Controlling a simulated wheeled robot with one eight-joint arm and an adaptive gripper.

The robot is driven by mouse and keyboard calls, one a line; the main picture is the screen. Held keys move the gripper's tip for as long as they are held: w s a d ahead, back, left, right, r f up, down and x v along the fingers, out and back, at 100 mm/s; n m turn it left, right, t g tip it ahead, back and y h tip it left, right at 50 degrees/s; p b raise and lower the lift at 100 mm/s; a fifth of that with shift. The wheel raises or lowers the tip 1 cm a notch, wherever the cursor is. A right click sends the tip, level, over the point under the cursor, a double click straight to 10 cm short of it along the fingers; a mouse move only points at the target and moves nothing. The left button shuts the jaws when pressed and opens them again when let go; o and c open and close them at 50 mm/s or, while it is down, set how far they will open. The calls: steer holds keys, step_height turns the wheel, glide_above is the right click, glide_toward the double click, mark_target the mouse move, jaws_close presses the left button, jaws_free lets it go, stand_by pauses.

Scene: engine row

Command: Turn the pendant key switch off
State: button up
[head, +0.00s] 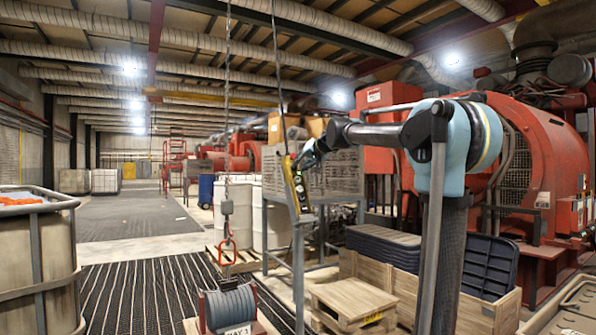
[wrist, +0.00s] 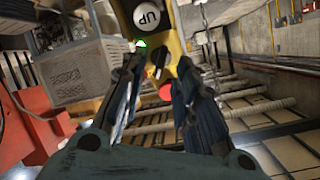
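The yellow pendant (head: 297,188) hangs on a cable in the middle of the head view. In the wrist view its yellow face (wrist: 181,22) carries a white UP button (wrist: 147,17), a small green part (wrist: 140,43), a black key switch (wrist: 158,54) and a red button (wrist: 166,91). My gripper (wrist: 160,66) is open, with one dark finger on each side of the key switch in the picture. A gap shows between the fingers and the key; I see no contact. In the head view my gripper (head: 307,158) is small, close to the pendant's upper part.
A hoist hook (head: 228,250) hangs on a chain left of the pendant, above a cable reel (head: 230,308). A grey metal stand (head: 298,255) is below the pendant. A wooden crate (head: 478,310) and a red engine (head: 540,165) are at the right. The left aisle is open.

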steer(key=shift+x, duration=2.2)
steer(key=shift+c, duration=0.5)
